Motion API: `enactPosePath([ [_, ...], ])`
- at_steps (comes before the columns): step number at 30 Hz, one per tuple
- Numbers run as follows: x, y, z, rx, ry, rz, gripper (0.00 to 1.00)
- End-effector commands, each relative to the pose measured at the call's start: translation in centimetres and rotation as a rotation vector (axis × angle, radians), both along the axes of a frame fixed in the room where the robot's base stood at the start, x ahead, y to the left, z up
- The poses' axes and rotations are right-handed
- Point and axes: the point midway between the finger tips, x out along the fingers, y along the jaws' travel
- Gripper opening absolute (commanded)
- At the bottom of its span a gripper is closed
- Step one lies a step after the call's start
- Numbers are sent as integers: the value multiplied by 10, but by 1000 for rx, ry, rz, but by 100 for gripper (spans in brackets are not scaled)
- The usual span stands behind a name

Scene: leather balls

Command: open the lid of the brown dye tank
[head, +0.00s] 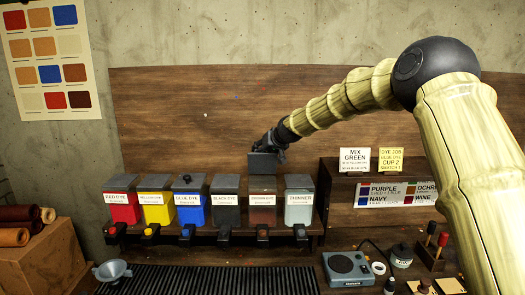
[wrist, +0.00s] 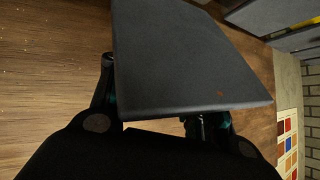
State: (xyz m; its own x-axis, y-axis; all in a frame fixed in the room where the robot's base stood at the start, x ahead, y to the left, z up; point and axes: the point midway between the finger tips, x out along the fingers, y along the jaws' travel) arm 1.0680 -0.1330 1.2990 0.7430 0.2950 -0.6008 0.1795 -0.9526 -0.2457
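The brown dye tank (head: 263,214) stands in the row of tanks in the head view, between the black dye tank and the thinner tank. A dark grey slab (head: 263,163), which looks like its lid, is raised above the back of the tank, with its flat face toward the head camera. My gripper (head: 270,146) is at the top of this slab. In the wrist view the slab (wrist: 185,60) is very close and covers my fingertips, so their gap and any grip on it are hidden.
The red (head: 122,209), yellow (head: 155,209), blue (head: 189,209) and black (head: 225,209) dye tanks and the thinner tank (head: 299,209) have their lids down. A shelf with signs (head: 350,188) stands to the right. A wooden board (head: 190,120) is behind.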

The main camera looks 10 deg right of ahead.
Motion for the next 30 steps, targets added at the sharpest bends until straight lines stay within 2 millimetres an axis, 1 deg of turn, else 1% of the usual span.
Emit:
enactPosePath([
  [11,1,2,6,2,-7,0,43],
  [16,-4,-1,12,2,-9,0,43],
  [20,-14,-5,21,3,-10,-1,43],
  [30,-53,-20,51,2,-10,0,43],
])
